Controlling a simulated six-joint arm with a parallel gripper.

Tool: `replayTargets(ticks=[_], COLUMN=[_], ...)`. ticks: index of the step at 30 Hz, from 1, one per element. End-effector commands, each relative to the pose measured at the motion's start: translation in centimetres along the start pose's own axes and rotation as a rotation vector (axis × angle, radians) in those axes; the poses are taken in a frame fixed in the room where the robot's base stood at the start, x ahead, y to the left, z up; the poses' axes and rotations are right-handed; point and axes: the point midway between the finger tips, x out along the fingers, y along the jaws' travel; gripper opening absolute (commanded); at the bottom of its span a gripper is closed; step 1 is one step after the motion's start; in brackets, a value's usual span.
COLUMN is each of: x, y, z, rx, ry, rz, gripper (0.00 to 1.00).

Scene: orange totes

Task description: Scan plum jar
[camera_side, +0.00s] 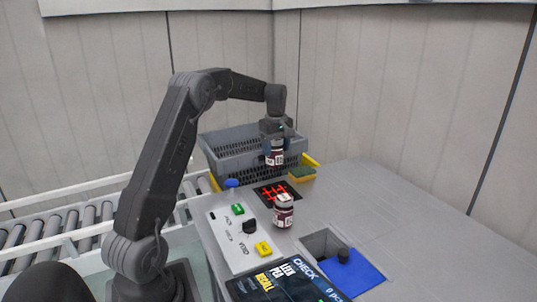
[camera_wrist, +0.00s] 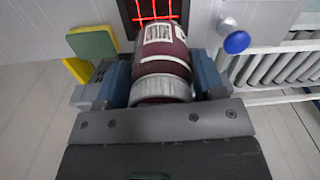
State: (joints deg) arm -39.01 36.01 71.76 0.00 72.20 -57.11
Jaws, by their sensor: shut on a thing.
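My gripper (camera_side: 276,147) is shut on a dark plum-coloured jar (camera_side: 275,156) with a white label, held in the air above the scanner. In the wrist view the jar (camera_wrist: 162,56) lies between the two blue-grey fingers of my gripper (camera_wrist: 163,80). Its barcode label faces the upper side and its pale lid points toward the camera. The scanner window (camera_side: 276,192), a dark square with red crossed lines, is below the jar. It also shows at the top of the wrist view (camera_wrist: 152,10). A second, similar dark jar (camera_side: 283,212) with a white lid stands on the counter in front of the scanner.
A grey crate (camera_side: 230,150) stands behind the scanner. A button panel (camera_side: 238,235), a screen (camera_side: 285,284), a blue pad (camera_side: 357,276) and a recessed opening (camera_side: 322,243) occupy the front. A roller conveyor (camera_side: 90,215) runs left.

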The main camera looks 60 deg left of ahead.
Motion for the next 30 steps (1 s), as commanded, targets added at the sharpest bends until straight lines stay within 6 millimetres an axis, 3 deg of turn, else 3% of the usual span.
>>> replayTargets(ticks=[8, 21, 30], x=[0.5, 5.8, 8.1], y=[1.3, 1.2, 1.3], z=[-0.3, -0.3, -0.3], rx=[-0.001, -0.001, -0.001], ry=[0.0, -0.001, 0.0], rz=[0.0, -0.001, 0.002], gripper=[0.27, 0.27, 0.27])
